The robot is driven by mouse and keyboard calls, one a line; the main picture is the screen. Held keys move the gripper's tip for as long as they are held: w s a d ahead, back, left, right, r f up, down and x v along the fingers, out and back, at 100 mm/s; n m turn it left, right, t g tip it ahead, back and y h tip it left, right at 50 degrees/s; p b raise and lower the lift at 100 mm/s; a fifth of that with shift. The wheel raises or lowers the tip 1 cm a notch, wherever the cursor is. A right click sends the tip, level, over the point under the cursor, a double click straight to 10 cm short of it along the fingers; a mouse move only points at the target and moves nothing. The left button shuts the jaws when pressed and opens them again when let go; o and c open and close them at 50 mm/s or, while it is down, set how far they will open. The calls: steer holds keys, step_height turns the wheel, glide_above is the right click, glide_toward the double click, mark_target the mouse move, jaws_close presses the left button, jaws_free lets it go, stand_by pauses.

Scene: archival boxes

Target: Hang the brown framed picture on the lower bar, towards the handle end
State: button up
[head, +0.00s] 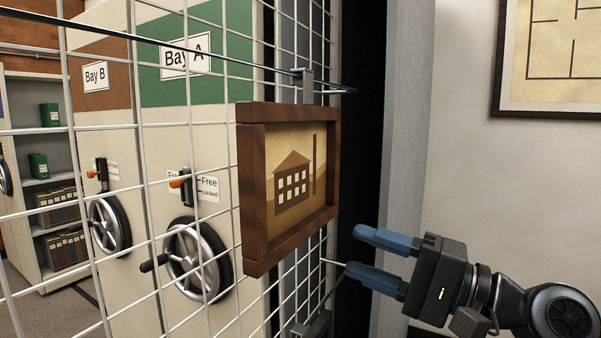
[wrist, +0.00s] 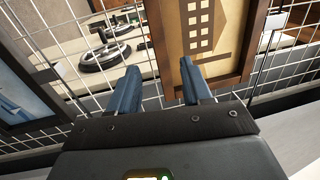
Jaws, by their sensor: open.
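The brown framed picture (head: 288,180), showing a house with a chimney, hangs upright against a white wire mesh screen. A grey hook (head: 304,82) stands above its top edge at a thin dark bar (head: 200,45). My gripper (head: 363,256) is open and empty, right of and below the picture's lower right corner, apart from it in the head view. In the wrist view, my gripper (wrist: 158,88) has its right finger overlapping the brown frame (wrist: 215,40); contact cannot be told there. A grey piece (head: 315,325) shows low on the mesh edge; I cannot tell whether it belongs to the lower bar.
The mesh screen (head: 75,129) fills the left. Behind it are cabinets with wheels (head: 198,260) and shelves (head: 45,180). A framed plan (head: 560,55) hangs on the right wall. In the wrist view, a blue-grey panel (wrist: 25,95) with a dark frame is at the left.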

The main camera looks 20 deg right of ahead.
mark_target(309, 230)
steer(key=shift+x, duration=4)
jaws_close()
steer(key=shift+r+p, duration=0.2)
steer(key=shift+p, duration=0.1)
steer(key=shift+r+p, duration=1.45)
steer(key=shift+p, duration=0.05)
steer(key=shift+s+d, duration=0.1)
